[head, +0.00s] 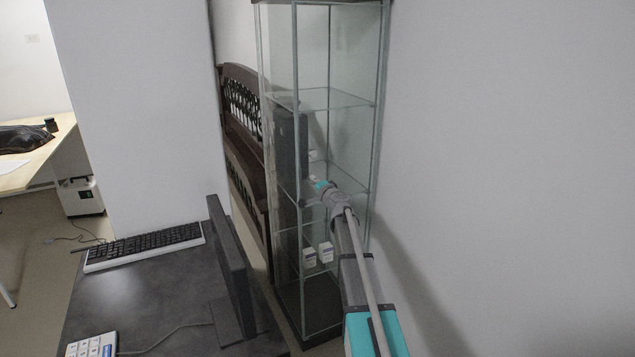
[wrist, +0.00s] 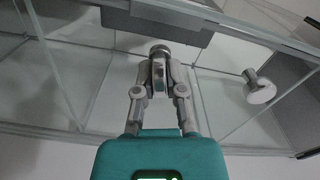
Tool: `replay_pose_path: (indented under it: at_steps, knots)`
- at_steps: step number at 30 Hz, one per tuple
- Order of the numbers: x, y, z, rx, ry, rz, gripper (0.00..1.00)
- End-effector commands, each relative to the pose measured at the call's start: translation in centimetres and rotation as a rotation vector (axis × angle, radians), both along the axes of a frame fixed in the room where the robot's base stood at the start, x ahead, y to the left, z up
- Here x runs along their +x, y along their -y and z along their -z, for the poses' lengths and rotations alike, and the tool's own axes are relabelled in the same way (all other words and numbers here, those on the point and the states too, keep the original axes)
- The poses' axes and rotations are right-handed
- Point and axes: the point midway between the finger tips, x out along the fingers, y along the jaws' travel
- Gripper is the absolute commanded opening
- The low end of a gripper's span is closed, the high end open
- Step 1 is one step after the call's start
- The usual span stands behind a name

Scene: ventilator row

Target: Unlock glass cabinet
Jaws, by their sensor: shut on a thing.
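The tall glass cabinet (head: 297,60) stands against the wall in the head view, with glass shelves and a thin metal frame. My gripper (wrist: 159,72) is shut on a small round metal lock knob (wrist: 160,50) at the grey edge. The fingers hide most of the knob, and I cannot tell whether it is turned. A second round silver knob (wrist: 261,90) sits to the right, apart from my gripper.
Small white boxes (head: 326,252) stand on a low cabinet shelf. A dark desk (head: 150,300) with a monitor (head: 230,270), keyboard (head: 145,246) and phone-like keypad (head: 92,346) is at left. A dark wooden bench (head: 240,150) stands behind. The wall closes off the right.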

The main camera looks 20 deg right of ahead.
Motion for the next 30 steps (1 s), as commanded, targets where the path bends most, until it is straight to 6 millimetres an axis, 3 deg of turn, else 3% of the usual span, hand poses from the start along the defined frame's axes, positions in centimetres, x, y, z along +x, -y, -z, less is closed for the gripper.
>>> replay_pose_path:
  at_steps: [12, 29, 30]
  knots:
    - [0.04, 0.0, 0.1, 0.258, -0.008, 0.001, 0.0]
    - [0.09, -0.1, 0.1, 0.302, -0.01, -0.001, 0.0]
    - [0.09, -0.1, 0.1, 0.302, -0.01, -0.001, 0.18]
